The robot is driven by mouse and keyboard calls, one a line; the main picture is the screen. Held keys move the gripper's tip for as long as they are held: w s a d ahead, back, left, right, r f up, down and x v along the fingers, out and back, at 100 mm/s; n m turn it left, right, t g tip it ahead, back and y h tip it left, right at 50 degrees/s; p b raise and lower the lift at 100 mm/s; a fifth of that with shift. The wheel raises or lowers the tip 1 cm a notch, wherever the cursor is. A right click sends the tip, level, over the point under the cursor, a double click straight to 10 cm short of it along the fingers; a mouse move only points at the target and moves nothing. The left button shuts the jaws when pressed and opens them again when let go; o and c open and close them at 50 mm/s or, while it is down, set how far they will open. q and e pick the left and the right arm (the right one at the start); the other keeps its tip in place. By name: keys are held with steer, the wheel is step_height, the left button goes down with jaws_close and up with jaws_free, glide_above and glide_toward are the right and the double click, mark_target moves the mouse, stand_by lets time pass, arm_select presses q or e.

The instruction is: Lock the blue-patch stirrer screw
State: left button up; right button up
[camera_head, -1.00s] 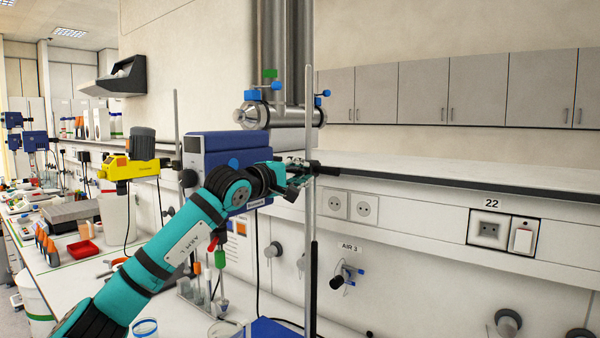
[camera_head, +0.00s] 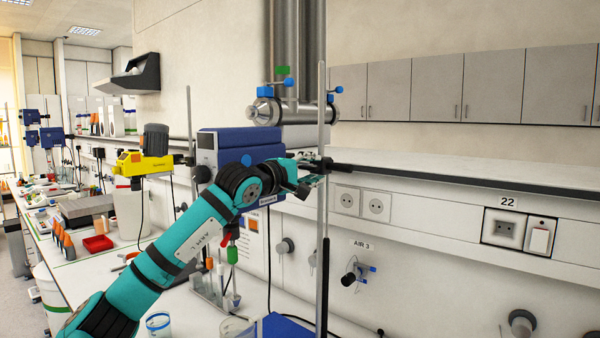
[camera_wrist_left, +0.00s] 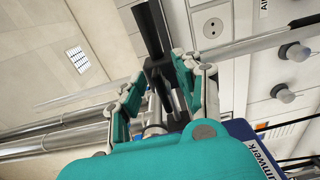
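The blue stirrer (camera_head: 222,142) with a round blue patch (camera_head: 247,160) stands behind my left arm, which hides part of it. A black clamp part (camera_head: 340,167) sticks out to the right of an upright metal rod (camera_head: 322,120). My left gripper (camera_head: 308,178) is at this rod, level with the clamp. In the left wrist view, a black clamp piece (camera_wrist_left: 153,32) lies between the two teal fingers, which stand apart. I cannot tell whether they touch it. The screw itself is not clearly made out. My right gripper is not in view.
A yellow stirrer (camera_head: 143,163) with a grey motor stands further left. Glassware and a blue stand base (camera_head: 285,328) are on the bench below. Steel pipes (camera_head: 285,50) come down above the gripper. A white shelf (camera_head: 450,175) runs along the wall at right.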

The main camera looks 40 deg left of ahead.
arm_select(q)
steer(key=s, duration=1.1)
steer(key=shift+s+a, duration=0.25)
steer(key=shift+a, duration=0.15)
